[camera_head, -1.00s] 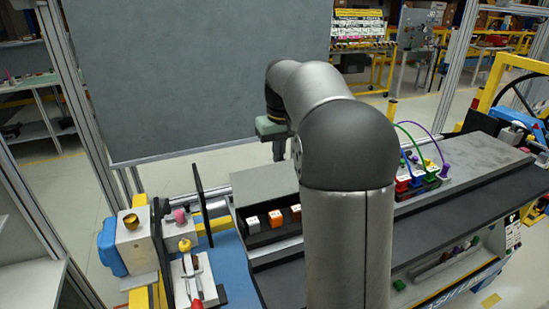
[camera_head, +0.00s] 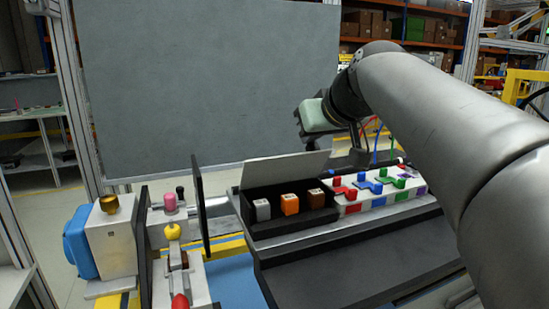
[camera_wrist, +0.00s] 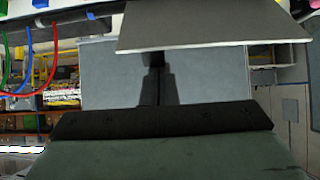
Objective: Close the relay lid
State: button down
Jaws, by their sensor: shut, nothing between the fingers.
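The relay box (camera_head: 262,228) is a black open-topped case at the centre of the head view. It holds a grey, an orange and a brown relay. Its grey relay lid (camera_head: 285,168) stands open, tilted up along the back edge. In the wrist view, a grey plate that looks like the lid (camera_wrist: 210,28) spans the top right. My gripper shows in the wrist view (camera_wrist: 158,66) with its dark fingers together and empty, their tips close to the plate's edge; I cannot tell if they touch. In the head view the fingertips are not clear, but my wrist is right of the lid.
Right of the relay box is a white block row (camera_head: 385,193) with coloured plugs and cables. A thin black upright panel (camera_head: 201,212) stands to the left, beside a fixture with a yellow knob (camera_head: 173,232). A dark flat surface (camera_head: 350,265) lies clear in front.

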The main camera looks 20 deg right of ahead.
jog(key=shift+s+f+t+b, duration=0.3)
jog(key=shift+s+f+b, duration=0.05)
jog(key=shift+f+b, duration=0.05)
jog(key=shift+s+d+b, duration=0.1)
jog(key=shift+s+b, duration=0.45)
jog(key=shift+b, duration=0.2)
jog(key=shift+r, duration=0.1)
